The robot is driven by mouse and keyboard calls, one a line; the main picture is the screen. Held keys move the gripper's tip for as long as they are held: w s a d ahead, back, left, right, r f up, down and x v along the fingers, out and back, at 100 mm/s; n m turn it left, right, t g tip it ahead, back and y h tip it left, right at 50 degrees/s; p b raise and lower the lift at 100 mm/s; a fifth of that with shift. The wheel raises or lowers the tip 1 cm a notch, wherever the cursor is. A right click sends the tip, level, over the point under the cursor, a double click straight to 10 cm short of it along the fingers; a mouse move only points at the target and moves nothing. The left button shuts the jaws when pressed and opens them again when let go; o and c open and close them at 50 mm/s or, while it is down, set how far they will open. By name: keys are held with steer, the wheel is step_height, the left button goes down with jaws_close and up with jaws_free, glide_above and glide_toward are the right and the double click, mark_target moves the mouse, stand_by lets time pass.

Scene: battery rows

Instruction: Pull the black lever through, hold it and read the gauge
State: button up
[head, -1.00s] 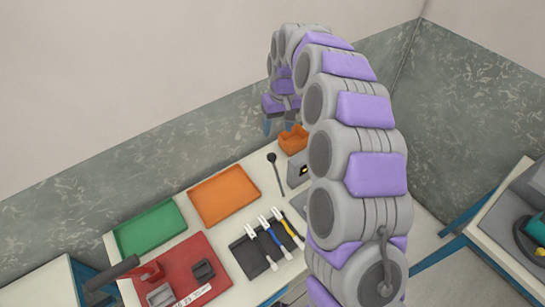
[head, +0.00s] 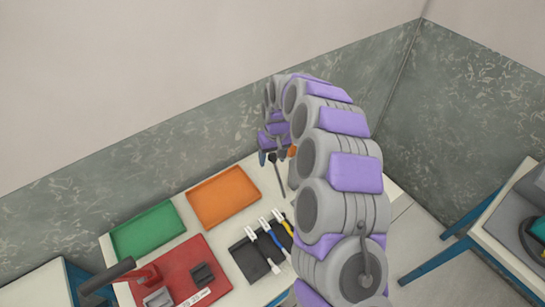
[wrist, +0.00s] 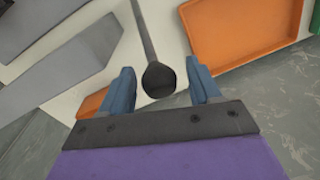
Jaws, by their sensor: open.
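The black lever (head: 278,178) stands up from the white bench, with a round dark knob on a thin rod. In the wrist view the knob (wrist: 158,80) lies between the two blue fingers of my gripper (wrist: 161,88), with visible gaps on both sides. My gripper (head: 271,157) is open and is at the knob in the head view. I cannot tell how deep the knob sits between the fingers. No gauge face shows; my arm hides the bench right of the lever in the head view.
An orange tray (head: 223,197) and a green tray (head: 147,231) lie left of the lever. A red board (head: 190,272) and a dark holder with several tools (head: 250,262) are nearer. Grey boxes (wrist: 55,85) stand at the left in the wrist view.

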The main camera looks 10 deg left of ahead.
steer(key=shift+a, duration=0.15)
steer(key=shift+d, duration=0.2)
steer(key=c, duration=0.6)
jaws_close()
